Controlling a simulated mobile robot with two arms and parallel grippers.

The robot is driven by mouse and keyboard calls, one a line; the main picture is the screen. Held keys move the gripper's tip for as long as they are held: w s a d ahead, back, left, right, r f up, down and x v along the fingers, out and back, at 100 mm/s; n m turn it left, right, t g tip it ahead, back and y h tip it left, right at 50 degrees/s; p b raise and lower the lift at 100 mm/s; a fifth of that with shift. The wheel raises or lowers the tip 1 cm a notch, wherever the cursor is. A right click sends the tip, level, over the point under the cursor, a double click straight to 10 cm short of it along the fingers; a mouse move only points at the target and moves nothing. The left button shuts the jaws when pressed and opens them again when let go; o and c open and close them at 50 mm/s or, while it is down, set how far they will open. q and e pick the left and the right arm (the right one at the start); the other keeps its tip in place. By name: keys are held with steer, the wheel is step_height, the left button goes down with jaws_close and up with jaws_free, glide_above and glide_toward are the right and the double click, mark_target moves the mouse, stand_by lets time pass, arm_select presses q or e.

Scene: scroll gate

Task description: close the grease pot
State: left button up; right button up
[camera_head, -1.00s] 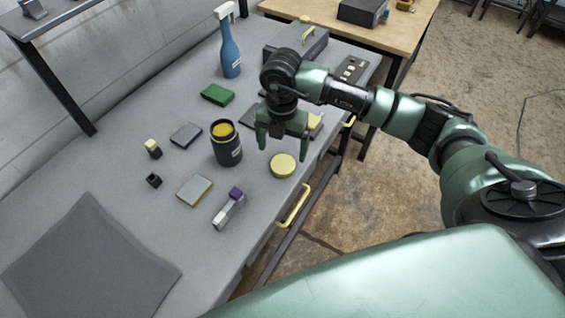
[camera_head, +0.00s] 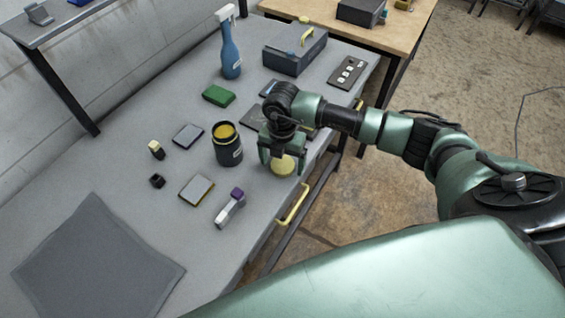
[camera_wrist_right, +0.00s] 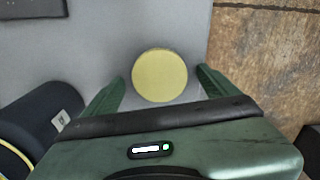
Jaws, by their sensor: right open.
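The grease pot (camera_head: 228,150) is a dark, open jar with yellow grease in its top, upright on the grey workbench. It also shows at the lower left of the right wrist view (camera_wrist_right: 38,125). A round, flat yellow lid (camera_head: 284,165) lies on the bench to the right of the pot, near the front edge. In the right wrist view the lid (camera_wrist_right: 159,75) lies between the fingers. My right gripper (camera_head: 283,168) is open over the lid, one finger on each side, with gaps between the fingers and the lid. My left gripper does not show.
A purple-and-grey tool (camera_head: 230,208), a yellow-edged pad (camera_head: 197,189) and a green block (camera_head: 218,95) lie around the pot. A blue spray bottle (camera_head: 229,45) and a grey toolbox (camera_head: 295,52) stand further back. A yellow handle (camera_head: 294,204) sits at the bench's front edge.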

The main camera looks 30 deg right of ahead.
mark_target(282, 165)
steer(key=c, duration=1.4)
steer(key=shift+r, duration=0.15)
step_height(282, 165, up, 20)
steer(key=b, duration=0.4)
